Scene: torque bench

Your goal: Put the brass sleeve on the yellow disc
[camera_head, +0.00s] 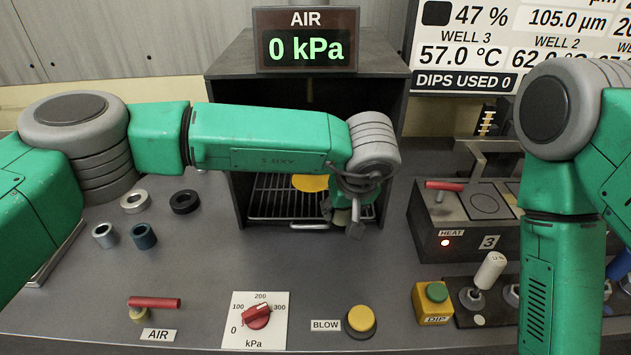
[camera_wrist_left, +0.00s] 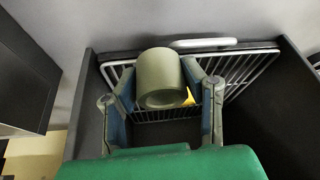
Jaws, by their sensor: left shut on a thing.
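The brass sleeve (camera_wrist_left: 160,78) shows in the left wrist view as a dull olive-brown cylinder between the fingers of my left gripper (camera_head: 345,218), which is shut on it. In the head view the sleeve is mostly hidden by my wrist and fingers. The yellow disc (camera_head: 310,182) lies on the wire rack inside the dark box, left of my gripper in the head view. Part of the disc (camera_wrist_left: 189,98) shows beside the sleeve in the left wrist view. The sleeve appears to be above the rack; its height cannot be told. My right gripper is out of view.
The open-fronted dark box (camera_head: 240,205) has side walls close around my left gripper, with a wire rack (camera_head: 270,205) inside. Several loose rings and sleeves, such as a black ring (camera_head: 185,201), lie left on the bench. A heater block (camera_head: 455,235) stands right.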

